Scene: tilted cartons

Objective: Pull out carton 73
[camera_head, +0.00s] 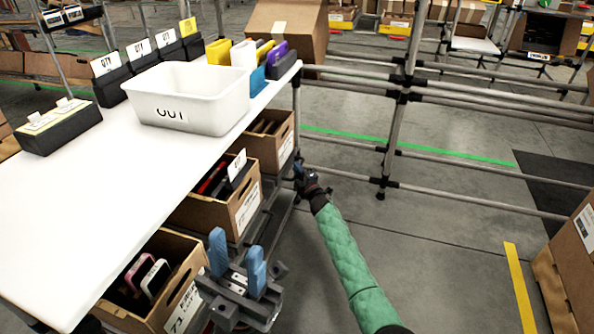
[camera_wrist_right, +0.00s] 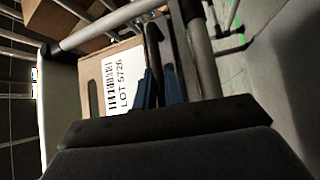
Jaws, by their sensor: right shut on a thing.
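Carton 73 (camera_head: 145,318) is the nearest of the brown cartons under the white table, at the lower left of the head view. Its label (camera_head: 183,309) shows 73, and pink and white items stand in it. My left gripper (camera_head: 237,262) is open beside its right side, blue fingers apart with nothing seen between them. My right gripper (camera_head: 301,174) is low at the far carton (camera_head: 268,146). In the right wrist view its blue fingers (camera_wrist_right: 159,88) are close together beside a carton labelled LOT 5726 (camera_wrist_right: 122,78).
A middle carton (camera_head: 235,205) stands between carton 73 and the far one. The white table (camera_head: 60,210) carries a white bin (camera_head: 190,95) and dark label holders. A pipe rack (camera_head: 400,95) stands behind. The floor at right (camera_head: 440,240) is clear.

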